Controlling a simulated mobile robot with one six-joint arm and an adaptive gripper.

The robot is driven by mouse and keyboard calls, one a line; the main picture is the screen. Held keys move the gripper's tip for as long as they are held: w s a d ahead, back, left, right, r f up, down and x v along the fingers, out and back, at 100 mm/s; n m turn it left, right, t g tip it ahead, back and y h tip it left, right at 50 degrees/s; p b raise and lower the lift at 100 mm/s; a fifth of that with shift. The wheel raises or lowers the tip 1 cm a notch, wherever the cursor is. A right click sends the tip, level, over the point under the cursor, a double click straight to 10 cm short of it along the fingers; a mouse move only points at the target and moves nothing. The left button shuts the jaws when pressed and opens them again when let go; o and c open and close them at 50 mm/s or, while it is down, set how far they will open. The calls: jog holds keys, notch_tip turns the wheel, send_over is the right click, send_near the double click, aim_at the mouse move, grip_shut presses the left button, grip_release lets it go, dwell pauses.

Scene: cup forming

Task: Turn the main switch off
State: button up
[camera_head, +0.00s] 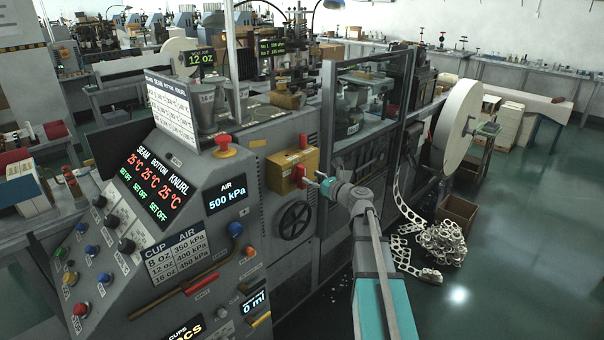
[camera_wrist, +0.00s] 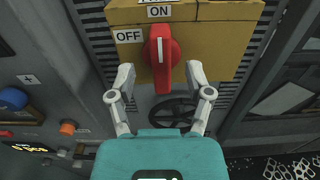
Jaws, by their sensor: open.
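The main switch is a yellow box (camera_head: 280,172) with a red handle (camera_head: 302,172) on the side of the grey machine. In the wrist view, the red handle (camera_wrist: 165,50) stands upright, its white line vertical under the ON label (camera_wrist: 158,12). The OFF label (camera_wrist: 128,36) is to its upper left. My gripper (camera_head: 313,178) is just right of the handle in the head view. In the wrist view my gripper (camera_wrist: 161,75) is open, one finger on each side of the handle's lower end. I see no finger touching it; the remaining depth is hard to tell.
A black handwheel (camera_head: 294,220) is below the switch box. A sloping control panel (camera_head: 120,240) with knobs and displays is at left. A framed guard (camera_head: 365,110) and a large white paper roll (camera_head: 457,118) stand to the right. Open floor (camera_head: 520,240) is at far right.

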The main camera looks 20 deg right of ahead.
aim_at(305, 173)
jog(key=shift+x, duration=2.55)
jog(key=shift+c, duration=0.3)
grip_shut()
